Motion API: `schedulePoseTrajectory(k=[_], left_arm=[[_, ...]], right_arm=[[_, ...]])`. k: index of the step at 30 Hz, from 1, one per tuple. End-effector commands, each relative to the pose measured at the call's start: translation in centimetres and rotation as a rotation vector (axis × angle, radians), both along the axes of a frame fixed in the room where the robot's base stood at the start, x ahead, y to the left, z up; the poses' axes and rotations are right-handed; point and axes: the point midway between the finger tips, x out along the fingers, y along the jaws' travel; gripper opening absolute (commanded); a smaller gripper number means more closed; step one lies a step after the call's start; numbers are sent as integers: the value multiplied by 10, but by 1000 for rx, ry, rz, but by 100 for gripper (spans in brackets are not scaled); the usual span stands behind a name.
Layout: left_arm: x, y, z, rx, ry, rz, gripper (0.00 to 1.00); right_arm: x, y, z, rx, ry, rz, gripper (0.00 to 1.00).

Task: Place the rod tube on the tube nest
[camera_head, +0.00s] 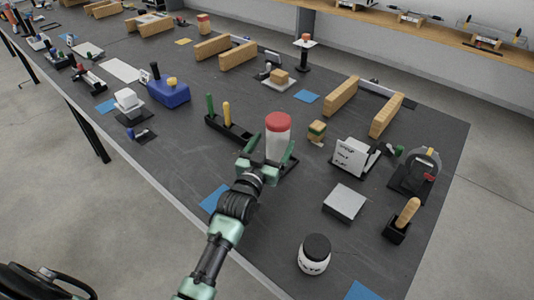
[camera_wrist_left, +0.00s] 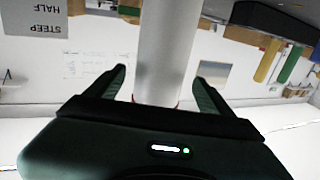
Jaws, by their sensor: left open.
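A white cylinder with a red cap (camera_head: 278,143) stands upright on the dark table. A long black rack (camera_head: 236,133) beside it, to the left, holds an upright green rod (camera_head: 210,106) and a yellow rod (camera_head: 226,113). Which of these is the rod tube or the tube nest I cannot tell for sure. My left gripper (camera_head: 268,161) is open, with its fingers on either side of the cylinder's lower part. In the left wrist view, the white cylinder (camera_wrist_left: 165,50) rises between the spread fingers. My right gripper is out of view.
A white sign block (camera_head: 352,155), a small striped block (camera_head: 316,131) and a grey square block (camera_head: 344,202) stand to the right. A white jar with a black lid (camera_head: 314,255) stands near the front edge. A blue mat (camera_head: 214,198) lies left of my arm.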

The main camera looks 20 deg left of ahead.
Motion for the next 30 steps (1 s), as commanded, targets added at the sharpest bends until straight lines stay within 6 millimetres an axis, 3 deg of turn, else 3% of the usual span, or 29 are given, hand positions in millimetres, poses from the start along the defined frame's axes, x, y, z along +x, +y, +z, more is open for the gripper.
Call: schedulePoseTrajectory(k=[3,9,30], left_arm=[[-25,1,-1,0,2,0,82],[-47,1,-1,1,2,0,82],[-50,2,0,1,1,0,82]], right_arm=[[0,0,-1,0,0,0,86],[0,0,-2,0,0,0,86],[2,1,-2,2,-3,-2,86]])
